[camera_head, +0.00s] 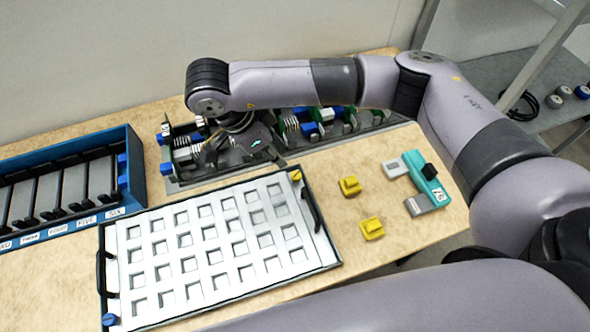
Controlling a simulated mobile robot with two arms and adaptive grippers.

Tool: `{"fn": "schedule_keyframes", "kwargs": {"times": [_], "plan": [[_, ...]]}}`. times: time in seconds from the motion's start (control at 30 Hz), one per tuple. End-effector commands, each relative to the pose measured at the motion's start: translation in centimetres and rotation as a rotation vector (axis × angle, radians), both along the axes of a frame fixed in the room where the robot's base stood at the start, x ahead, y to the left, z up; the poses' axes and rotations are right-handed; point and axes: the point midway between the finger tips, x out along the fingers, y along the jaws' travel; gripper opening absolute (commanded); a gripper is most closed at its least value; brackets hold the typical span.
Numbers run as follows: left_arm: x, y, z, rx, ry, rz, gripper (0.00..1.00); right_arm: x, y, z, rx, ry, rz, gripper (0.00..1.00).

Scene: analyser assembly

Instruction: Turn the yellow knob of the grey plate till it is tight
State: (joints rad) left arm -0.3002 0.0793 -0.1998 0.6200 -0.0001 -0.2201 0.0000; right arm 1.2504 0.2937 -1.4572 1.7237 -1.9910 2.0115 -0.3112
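A light grey plate (196,284) with a grid of square holes lies in a dark-edged frame at the front of the table. A yellow knob (296,176) sits at its upper right corner, and a blue knob (110,320) at its lower left corner. How tight the yellow knob is cannot be seen. My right gripper (236,152) hangs from the arm reaching in from the right, over the grey assembly behind the plate, left of and behind the yellow knob. Its fingers are small and dark; their opening is unclear. My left gripper is not in view.
A grey base (200,178) with green boards and blue parts stands at the back. A blue slotted rack (135,170) is at left. Two loose yellow pieces (350,186) (371,228) and a teal module (430,180) lie at right. Black handles (311,212) flank the plate.

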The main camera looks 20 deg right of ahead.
Motion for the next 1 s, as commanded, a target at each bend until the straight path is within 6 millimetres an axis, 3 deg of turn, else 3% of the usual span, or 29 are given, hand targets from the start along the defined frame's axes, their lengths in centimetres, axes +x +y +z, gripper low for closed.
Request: {"fn": "schedule_keyframes", "kwargs": {"times": [0.2,0.47,0.7,1.0], "plan": [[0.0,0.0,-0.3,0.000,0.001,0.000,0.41,0.0,-1.8,-4.8,0.002,0.008,-0.002,0.29],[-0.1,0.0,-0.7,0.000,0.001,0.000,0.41,0.2,-3.8,-9.3,0.000,0.006,-0.002,0.29],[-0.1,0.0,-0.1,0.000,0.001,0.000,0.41,0.5,-4.6,-11.2,0.001,0.002,-0.001,0.29],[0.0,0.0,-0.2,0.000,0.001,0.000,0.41,0.5,-4.7,-11.5,0.001,0.001,0.001,0.29]]}}
